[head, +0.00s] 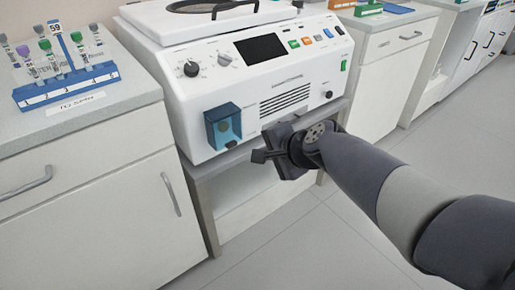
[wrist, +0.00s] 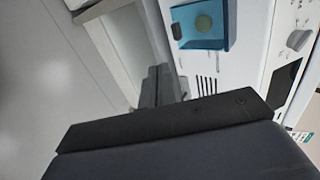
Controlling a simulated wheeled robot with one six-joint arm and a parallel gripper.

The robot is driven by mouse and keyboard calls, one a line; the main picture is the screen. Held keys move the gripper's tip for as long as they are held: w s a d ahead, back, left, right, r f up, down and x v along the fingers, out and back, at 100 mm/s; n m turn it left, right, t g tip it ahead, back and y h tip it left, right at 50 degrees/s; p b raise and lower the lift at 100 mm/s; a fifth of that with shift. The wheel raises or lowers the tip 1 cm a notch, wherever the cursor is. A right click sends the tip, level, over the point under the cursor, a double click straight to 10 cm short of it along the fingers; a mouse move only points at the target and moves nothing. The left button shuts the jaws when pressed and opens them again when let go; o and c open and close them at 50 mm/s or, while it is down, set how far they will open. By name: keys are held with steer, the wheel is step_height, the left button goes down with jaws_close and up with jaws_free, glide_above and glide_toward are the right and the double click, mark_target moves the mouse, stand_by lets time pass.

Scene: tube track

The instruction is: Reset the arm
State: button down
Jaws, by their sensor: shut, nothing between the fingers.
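My gripper (head: 258,157) is at the end of my arm, which reaches in from the right in the head view. It is in front of the lower front of a white machine (head: 190,113), just right of and below a blue box (head: 223,127) on that front. The gripper is shut and empty. In the wrist view its fingers (wrist: 160,86) show close together, with the blue box (wrist: 203,24) above them and to the right. I cannot tell if the gripper touches the machine.
A blue tube rack (head: 68,88) with several tubes and a tag stands on the left counter (head: 22,135). The machine rests on a stand with an open shelf (head: 240,207) below. Green and blue racks lie on the right counter (head: 395,20). The floor (head: 290,245) in front is clear.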

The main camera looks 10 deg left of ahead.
steer(key=shift+s+d+r, duration=0.2)
steer(key=shift+d, duration=0.05)
